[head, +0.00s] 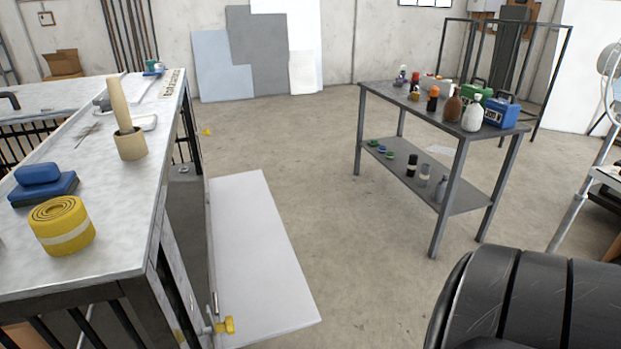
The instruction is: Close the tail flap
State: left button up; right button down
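A flat white panel (262,255), which looks like the tail flap, lies lowered and about level beside the grey metal-topped bench or bed at left. Its left edge runs along a low frame, and its right side reaches out over the concrete floor. A yellow knob or latch (227,325) sits at its near left corner, and a second small yellow piece (207,132) shows near its far end. I cannot tell whether the panel touches the floor. Neither of my grippers is in view.
A grey shelf table (424,111) with bottles stands at right. A dark, ribbed, rounded shape (540,305) fills the lower right. The middle floor is clear.

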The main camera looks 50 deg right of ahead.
aim_at(261, 282)
jog(key=l+u, duration=0.15)
jog(key=l, duration=0.75)
jog(key=l+u, duration=0.2)
jog(key=l, duration=0.65)
jog(key=k+l+u, duration=0.15)
jog(key=l, duration=0.75)
jog(key=i+l, duration=0.1)
jog(key=l, duration=0.45)
jog(key=i+l+u, duration=0.1)
jog(key=l, duration=0.45)
jog(key=l+u, duration=0.1)
jog(key=l, duration=0.45)
jog(key=i, duration=0.05)
